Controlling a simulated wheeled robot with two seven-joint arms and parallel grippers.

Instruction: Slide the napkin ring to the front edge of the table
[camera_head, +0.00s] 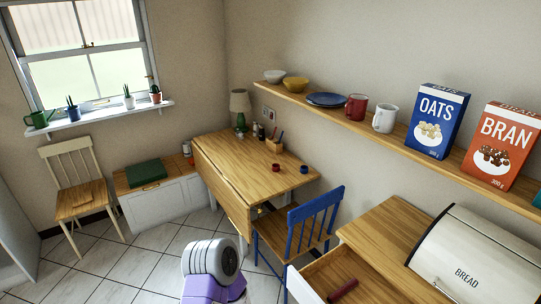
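The wooden drop-leaf table (232,158) stands against the wall in the middle of the view. Two small round items sit apart on its top towards the right end: a dark red one (277,167) and a dark blue one (304,168). They look like rings, but they are too small to be sure, and I cannot tell which is the napkin ring. Neither of my grippers is in view. A white and purple part of my own body shows at the bottom centre, apart from the table top.
A lamp (240,108), small bottles and a wooden holder (274,146) stand at the table's back. A blue chair (300,228) stands at its right end. An open drawer (325,283) holds a dark red item. The table's front top is clear.

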